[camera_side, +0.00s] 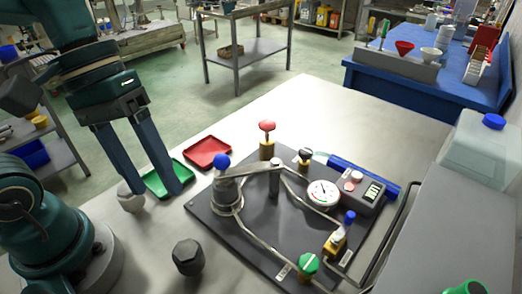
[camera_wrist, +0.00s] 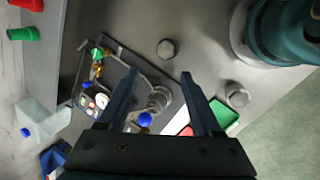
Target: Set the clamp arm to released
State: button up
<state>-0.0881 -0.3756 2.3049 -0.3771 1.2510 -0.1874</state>
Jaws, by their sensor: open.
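A dark panel (camera_side: 222,234) lies on the table and carries pipes, valves and a gauge. A metal clamp arm (camera_side: 250,171) runs from a short post (camera_side: 275,181) to the top of a grey metal canister (camera_side: 227,196). A blue ball knob (camera_side: 221,161) stands at the canister end of the arm. In the wrist view the blue knob (camera_wrist: 145,119) and canister (camera_wrist: 158,98) show between the fingers, with the arm partly hidden. My gripper (camera_side: 155,192) is open and empty, pointing down to the left of the canister, apart from it in the side view.
A red-topped valve (camera_side: 267,126), black knob (camera_side: 305,154), gauge (camera_side: 323,194), blue valve (camera_side: 349,217) and green knob (camera_side: 308,264) crowd the panel. A red tray (camera_side: 208,152) and green tray (camera_side: 157,183) lie left. A dark hexagonal piece (camera_side: 187,256) stands in front.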

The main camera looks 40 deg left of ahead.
aim_at(228, 166)
jog(key=w+n+g+h, duration=0.1)
jog(key=w+n+h, duration=0.2)
jog(key=n+h, duration=0.1)
jog(key=w+f+n+g+h, duration=0.1)
jog(key=w+n+h, duration=0.3)
jog(key=w+f+n+g+h, duration=0.1)
jog(key=w+n+h, duration=0.2)
jog(key=w+h, duration=0.1)
jog(key=shift+w+a+f+n, duration=0.2)
jog(key=shift+f+n, duration=0.05)
jog(key=shift+n, duration=0.15)
jog(key=f+n, duration=0.1)
jog(key=a+f+n+t+h, duration=0.1)
jog(key=w+a+f, duration=0.1)
jog(key=shift+f+n+t+h, duration=0.3)
jog(key=shift+n+h, duration=0.1)
jog(key=shift+s+f, duration=0.1)
jog(key=shift+f, duration=0.15)
jog(key=shift+f+n, duration=0.1)
jog(key=shift+n, duration=0.2)
jog(key=shift+s+d, duration=0.15)
jog(key=shift+d, duration=2.25)
jog(key=shift+t, duration=0.3)
jog(key=shift+c, duration=0.3)
